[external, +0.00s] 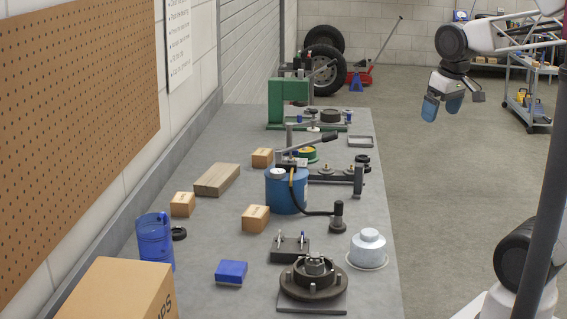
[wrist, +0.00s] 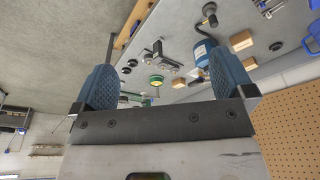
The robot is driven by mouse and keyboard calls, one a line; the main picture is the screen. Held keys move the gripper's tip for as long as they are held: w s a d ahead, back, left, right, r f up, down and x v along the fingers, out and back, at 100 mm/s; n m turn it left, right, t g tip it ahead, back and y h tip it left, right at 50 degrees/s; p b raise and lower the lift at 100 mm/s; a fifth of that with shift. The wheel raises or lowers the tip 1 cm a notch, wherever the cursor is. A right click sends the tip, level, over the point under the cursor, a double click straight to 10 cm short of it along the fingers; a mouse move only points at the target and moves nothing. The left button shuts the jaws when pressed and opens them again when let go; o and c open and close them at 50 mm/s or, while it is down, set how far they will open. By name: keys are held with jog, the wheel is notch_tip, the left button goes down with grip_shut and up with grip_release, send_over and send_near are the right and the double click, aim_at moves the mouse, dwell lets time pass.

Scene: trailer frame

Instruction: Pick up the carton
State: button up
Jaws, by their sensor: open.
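Several cardboard cartons show in the external view, and I cannot tell which one the task means. A large carton (external: 120,290) with dark lettering stands at the near left, cut off by the frame. Smaller cartons sit on the bench: one by the blue cylinder (external: 255,218), one at the left (external: 182,205), one farther back (external: 262,158). A small carton also shows in the wrist view (wrist: 240,41). My gripper (external: 442,106) is open and empty, raised over the floor to the right of the bench; its blue fingers frame the wrist view (wrist: 162,62).
A dark post (external: 546,190) stands at the right. The floor beside the bench is clear.

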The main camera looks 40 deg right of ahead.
jog(key=w+a+r+n, duration=0.25)
jog(key=w+a, duration=0.25)
jog(key=w, duration=0.5)
jog(key=n+g, duration=0.3)
jog(key=n, duration=0.2)
send_over(256, 211)
jog(key=shift+m, duration=0.25)
jog(key=f, duration=2.7)
jog(key=shift+w+f, duration=0.3)
jog(key=shift+f, duration=0.1)
jog(key=shift+f, duration=1.25)
jog(key=shift+s+f, duration=0.15)
jog(key=shift+f, duration=1.15)
jog(key=shift+s+f, duration=0.1)
jog(key=shift+f, duration=1.2)
